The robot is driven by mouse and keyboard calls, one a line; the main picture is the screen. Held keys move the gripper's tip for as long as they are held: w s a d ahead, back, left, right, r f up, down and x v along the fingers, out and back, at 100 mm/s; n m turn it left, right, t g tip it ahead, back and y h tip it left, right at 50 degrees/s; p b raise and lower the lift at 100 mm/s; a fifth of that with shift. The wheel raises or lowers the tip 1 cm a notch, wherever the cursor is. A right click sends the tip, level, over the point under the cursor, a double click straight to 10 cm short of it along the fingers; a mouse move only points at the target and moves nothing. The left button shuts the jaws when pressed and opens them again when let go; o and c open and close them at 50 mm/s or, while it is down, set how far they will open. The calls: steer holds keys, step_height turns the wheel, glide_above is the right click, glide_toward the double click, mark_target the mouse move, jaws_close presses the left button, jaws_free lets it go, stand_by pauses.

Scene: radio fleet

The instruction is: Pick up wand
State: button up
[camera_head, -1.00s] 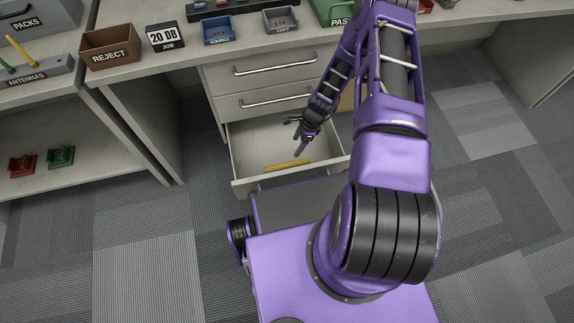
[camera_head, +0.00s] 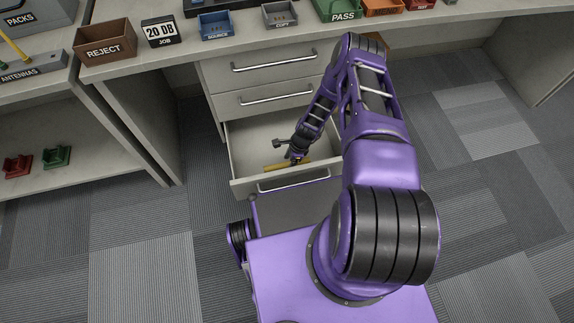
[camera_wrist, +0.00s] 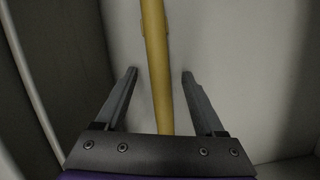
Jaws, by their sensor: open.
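The wand is a yellow rod (camera_head: 273,168) lying on the floor of the open bottom drawer (camera_head: 238,150). In the wrist view the yellow wand (camera_wrist: 157,60) runs lengthwise from the top edge down to my gripper's palm. My gripper (camera_wrist: 159,73) is open, with one finger on each side of the wand and clear gaps between. In the head view my gripper (camera_head: 291,158) is down inside the drawer at the wand, and it partly hides the wand. I cannot tell the exact height of the fingers above the drawer floor.
Drawer walls rise around my gripper; the front wall with its handle (camera_head: 293,184) is close to my base. Two shut drawers with handles (camera_head: 280,62) are above. The bench top holds a REJECT bin (camera_head: 105,42), a job sign (camera_head: 161,32) and several small trays.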

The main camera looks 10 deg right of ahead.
steer(key=shift+f, duration=0.15)
stand_by(0.4)
jaws_close()
